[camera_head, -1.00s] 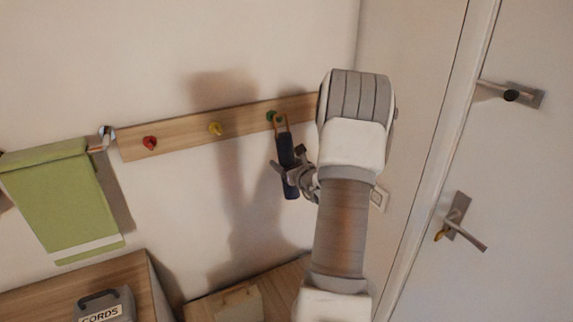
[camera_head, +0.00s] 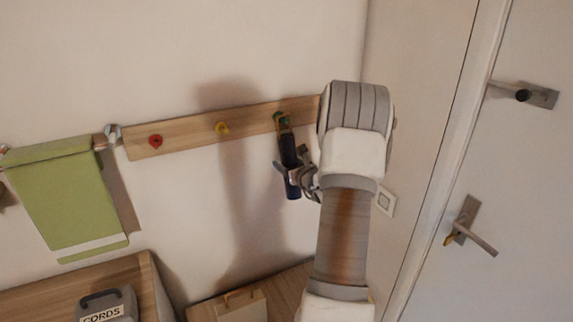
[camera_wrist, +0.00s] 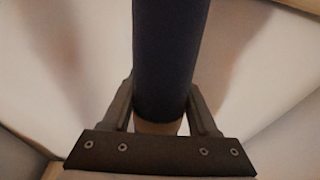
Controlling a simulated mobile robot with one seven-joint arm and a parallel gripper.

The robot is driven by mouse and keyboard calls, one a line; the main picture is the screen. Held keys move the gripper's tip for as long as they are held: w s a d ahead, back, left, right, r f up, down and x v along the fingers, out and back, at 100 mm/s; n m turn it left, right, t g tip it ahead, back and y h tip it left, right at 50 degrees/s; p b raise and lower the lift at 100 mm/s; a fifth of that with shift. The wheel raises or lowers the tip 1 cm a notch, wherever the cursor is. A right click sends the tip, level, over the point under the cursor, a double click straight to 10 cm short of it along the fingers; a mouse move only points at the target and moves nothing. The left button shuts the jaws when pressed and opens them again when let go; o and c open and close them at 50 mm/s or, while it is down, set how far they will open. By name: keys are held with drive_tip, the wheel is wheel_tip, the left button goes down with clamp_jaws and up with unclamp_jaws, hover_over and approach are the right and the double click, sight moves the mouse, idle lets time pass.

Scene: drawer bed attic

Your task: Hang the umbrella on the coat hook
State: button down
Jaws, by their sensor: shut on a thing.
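The dark blue folded umbrella (camera_head: 289,152) is upright, with a loop or handle at its top beside the green hook. My gripper (camera_head: 293,173) is shut on the umbrella's body, and in the wrist view its fingers (camera_wrist: 163,115) flank the dark blue shaft (camera_wrist: 166,60). The wooden coat rack (camera_head: 185,130) on the wall carries a red hook (camera_head: 155,141), a yellow hook (camera_head: 222,128) and a green hook (camera_head: 281,118). The umbrella's top overlaps the green hook in the head view; I cannot tell whether the loop is around it.
A green towel (camera_head: 65,195) hangs on a rail at the left. A grey box labelled cords (camera_head: 108,306) and a wooden box (camera_head: 241,306) stand below. A door with a handle (camera_head: 475,235) is at the right. The wall under the rack's middle is clear.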

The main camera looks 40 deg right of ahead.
drive_tip(key=shift+c, duration=0.4)
unclamp_jaws()
drive_tip(key=shift+s, duration=0.1)
drive_tip(key=v, duration=1.7)
drive_tip(key=shift+b, duration=0.4)
drive_tip(key=shift+s, duration=0.15)
